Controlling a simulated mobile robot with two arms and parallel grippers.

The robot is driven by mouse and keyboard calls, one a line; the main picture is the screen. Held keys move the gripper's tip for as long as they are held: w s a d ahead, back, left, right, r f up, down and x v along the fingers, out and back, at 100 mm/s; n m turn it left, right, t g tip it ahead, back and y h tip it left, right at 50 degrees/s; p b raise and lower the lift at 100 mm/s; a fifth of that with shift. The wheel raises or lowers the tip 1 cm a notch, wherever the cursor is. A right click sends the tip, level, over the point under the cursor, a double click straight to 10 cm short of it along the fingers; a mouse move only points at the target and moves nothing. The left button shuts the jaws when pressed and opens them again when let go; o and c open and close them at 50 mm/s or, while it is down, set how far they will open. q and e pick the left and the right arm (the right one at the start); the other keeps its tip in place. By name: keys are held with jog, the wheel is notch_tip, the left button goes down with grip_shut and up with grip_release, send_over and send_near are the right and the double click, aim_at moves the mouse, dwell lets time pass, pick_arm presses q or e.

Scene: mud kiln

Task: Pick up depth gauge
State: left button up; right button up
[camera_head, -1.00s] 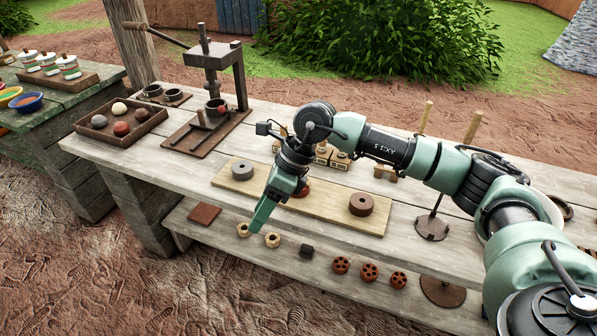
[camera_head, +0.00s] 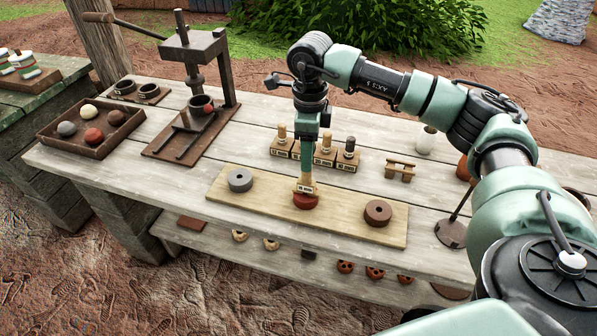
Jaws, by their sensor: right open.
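A slim tan wooden piece with an "mm" label (camera_head: 305,187), which looks like the depth gauge, stands upright on a dark red clay disc (camera_head: 305,202) in the middle of the pale wooden board (camera_head: 270,208). My right gripper (camera_head: 308,152) points straight down directly above it, with the open fingers at the top of the piece. I cannot tell whether the fingers touch it. The gripper hides part of the row of labelled wooden blocks (camera_head: 324,160) behind. My left gripper is not in view.
A grey disc (camera_head: 240,180) and a brown disc (camera_head: 378,212) lie on the board. A small wooden stand (camera_head: 400,168) is to the right. A press (camera_head: 195,80) and a tray of balls (camera_head: 91,128) stand at the left. Bare tabletop (camera_head: 130,172) lies in front of the tray.

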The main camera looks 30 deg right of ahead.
aim_at(307, 174)
jog(key=f, duration=0.1)
jog(key=f+p, duration=0.1)
jog(key=shift+s+f, duration=0.35)
jog(key=f, duration=0.1)
jog(key=f+p, duration=0.1)
jog(key=shift+w+a+f, duration=0.1)
jog(key=shift+a+f, duration=0.1)
jog(key=shift+f, duration=0.95)
grip_shut()
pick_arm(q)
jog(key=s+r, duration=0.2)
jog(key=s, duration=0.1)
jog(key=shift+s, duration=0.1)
pick_arm(e)
jog(key=shift+w, duration=0.1)
